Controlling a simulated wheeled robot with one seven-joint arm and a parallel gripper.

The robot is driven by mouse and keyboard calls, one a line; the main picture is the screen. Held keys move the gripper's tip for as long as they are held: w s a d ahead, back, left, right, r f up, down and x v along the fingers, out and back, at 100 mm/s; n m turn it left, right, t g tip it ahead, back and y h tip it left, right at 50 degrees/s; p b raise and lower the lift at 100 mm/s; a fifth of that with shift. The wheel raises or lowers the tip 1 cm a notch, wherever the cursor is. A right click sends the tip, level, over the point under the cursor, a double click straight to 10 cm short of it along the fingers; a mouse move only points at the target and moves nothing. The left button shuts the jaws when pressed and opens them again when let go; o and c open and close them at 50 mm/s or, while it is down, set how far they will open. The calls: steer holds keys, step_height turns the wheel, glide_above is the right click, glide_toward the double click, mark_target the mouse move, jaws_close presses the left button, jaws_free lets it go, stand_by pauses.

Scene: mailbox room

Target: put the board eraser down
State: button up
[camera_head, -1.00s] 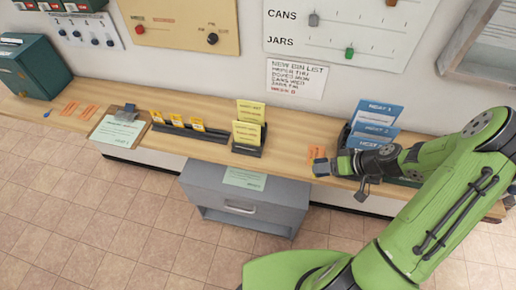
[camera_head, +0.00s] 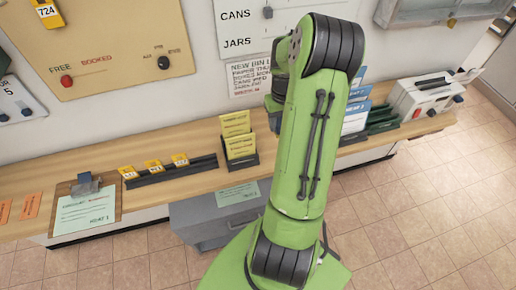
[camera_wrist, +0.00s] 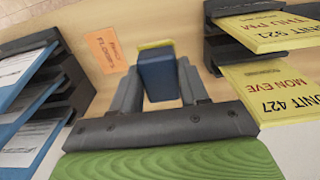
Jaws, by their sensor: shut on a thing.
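The board eraser (camera_wrist: 158,78) is a dark blue block with a yellow edge, seen in the wrist view. My gripper (camera_wrist: 160,86) is shut on it, with one grey finger on each side. The wooden counter (camera_wrist: 101,82) lies beyond the eraser; I cannot tell whether the two touch. In the head view my green arm hides the gripper and the eraser. The counter (camera_head: 90,165) runs along the wall there.
In the wrist view an orange card (camera_wrist: 106,50) lies on the counter left of the eraser. A black rack with yellow cards (camera_wrist: 275,90) stands close at right, and blue cards (camera_wrist: 22,85) stand at left. Bare counter shows between them.

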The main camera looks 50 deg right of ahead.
steer(key=shift+s+d, duration=0.2)
step_height(320, 180, down, 10)
steer(key=shift+w+a+r+b, duration=0.1)
steer(key=shift+r+b, duration=0.05)
steer(key=shift+b, duration=0.2)
steer(key=o, duration=0.9)
steer(key=shift+o, duration=0.2)
